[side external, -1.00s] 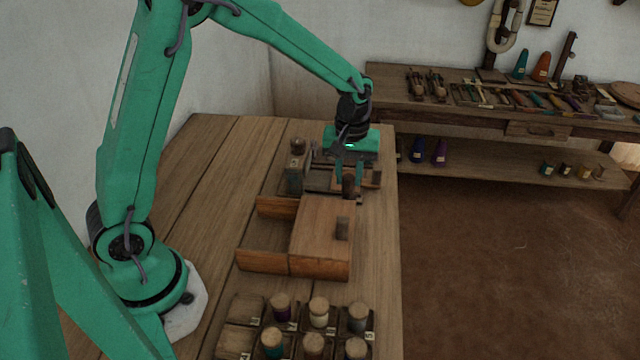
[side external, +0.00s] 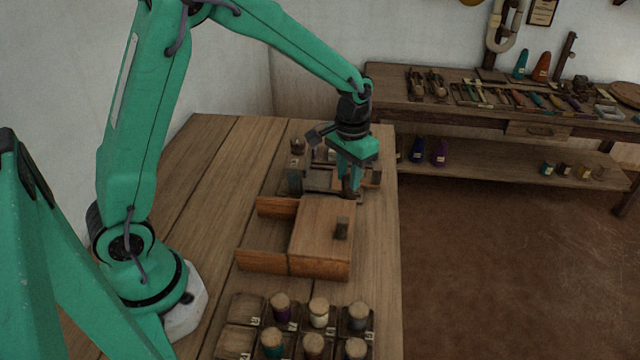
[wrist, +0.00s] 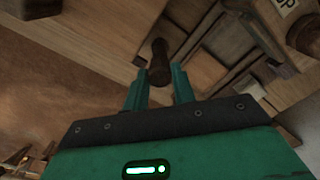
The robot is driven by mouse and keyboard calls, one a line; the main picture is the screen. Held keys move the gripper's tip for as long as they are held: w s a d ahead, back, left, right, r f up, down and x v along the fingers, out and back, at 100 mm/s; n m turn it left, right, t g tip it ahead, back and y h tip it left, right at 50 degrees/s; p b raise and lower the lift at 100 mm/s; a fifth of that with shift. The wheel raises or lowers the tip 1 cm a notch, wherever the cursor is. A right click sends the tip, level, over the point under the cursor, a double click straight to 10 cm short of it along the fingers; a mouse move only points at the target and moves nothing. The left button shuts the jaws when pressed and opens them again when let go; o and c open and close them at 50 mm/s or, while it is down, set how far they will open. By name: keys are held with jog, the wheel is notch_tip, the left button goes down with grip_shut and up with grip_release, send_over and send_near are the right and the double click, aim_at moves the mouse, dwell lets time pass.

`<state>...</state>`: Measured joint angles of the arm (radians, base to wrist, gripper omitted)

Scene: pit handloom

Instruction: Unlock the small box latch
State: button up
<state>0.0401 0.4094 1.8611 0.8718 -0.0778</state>
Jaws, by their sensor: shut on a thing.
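A small dark knob (wrist: 159,62) stands on a low wooden latch assembly (side external: 318,180) at the far end of the bench. My gripper (side external: 349,184) points down at it, and its two green fingers are shut on the knob, one on each side, as the wrist view shows. In the side view the knob is mostly hidden by the fingers. Just in front is a wooden box (side external: 318,222) with a dark peg (side external: 341,228) on its top and an open section on its left. Whether the latch is locked cannot be told.
A compartmented tray (side external: 240,308) with several round-topped pegs stands at the near end of the bench. A round knob (side external: 297,145) stands left of my gripper. The bench's left side is clear. A tool-covered side table (side external: 480,110) stands beyond the floor.

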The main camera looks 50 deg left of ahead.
aim_at(349, 177)
jog(key=m, duration=0.4)
jog(key=shift+m, duration=0.3)
jog(key=m, duration=0.4)
jog(key=shift+r+m, duration=0.1)
jog(key=shift+m, duration=0.3)
jog(key=o, duration=1)
jog(key=shift+r, duration=3.9)
